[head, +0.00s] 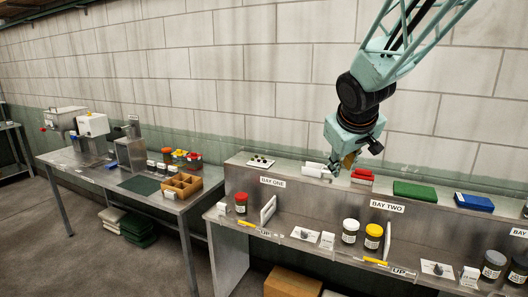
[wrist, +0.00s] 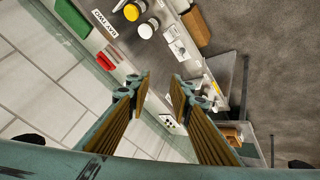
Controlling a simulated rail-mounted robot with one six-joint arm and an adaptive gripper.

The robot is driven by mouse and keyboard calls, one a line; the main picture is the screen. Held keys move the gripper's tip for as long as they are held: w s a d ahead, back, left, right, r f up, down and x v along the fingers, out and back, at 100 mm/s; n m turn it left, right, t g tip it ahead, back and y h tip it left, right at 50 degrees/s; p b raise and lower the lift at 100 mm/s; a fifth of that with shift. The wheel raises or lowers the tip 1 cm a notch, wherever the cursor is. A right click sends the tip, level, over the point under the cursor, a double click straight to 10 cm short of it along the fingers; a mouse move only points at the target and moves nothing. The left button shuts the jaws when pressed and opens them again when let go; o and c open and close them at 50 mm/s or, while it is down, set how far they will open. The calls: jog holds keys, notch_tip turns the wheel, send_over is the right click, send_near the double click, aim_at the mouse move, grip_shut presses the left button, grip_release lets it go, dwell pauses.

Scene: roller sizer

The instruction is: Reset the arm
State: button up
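My gripper (head: 346,160) hangs from my arm above the top ledge of the bay shelf, between the white items (head: 316,170) and the red item (head: 362,176). In the wrist view its two ribbed fingers (wrist: 160,84) stand apart with a clear gap. Nothing is held between them; the shelf and the wall show behind. The head view shows the fingers only small and side-on, so I cannot tell there how high they are above the ledge.
The bay shelf (head: 285,205) carries jars with red (head: 241,203), white (head: 350,231) and yellow lids (head: 373,236). A green block (head: 414,191) and a blue item (head: 474,202) lie on its ledge. A bench (head: 75,170) with machines stands left. The block wall is close behind.

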jog(key=s+d+m+g+b, duration=0.1)
jog(key=s+m+g+b, duration=0.2)
jog(key=s, duration=2.2)
jog(key=s+a+f+b, duration=0.1)
jog(key=s+f, duration=0.1)
jog(key=s, duration=0.6)
jog(key=s+a+f+m+y+b, duration=0.1)
jog(key=s+f+b, duration=0.1)
jog(key=s, duration=0.6)
jog(key=s+a+f+b, duration=0.1)
jog(key=s+f, duration=0.2)
jog(key=s, duration=0.5)
jog(key=shift+s+a+f+m+g, duration=0.2)
jog(key=shift+a+m+g, duration=0.1)
jog(key=shift+a, duration=0.05)
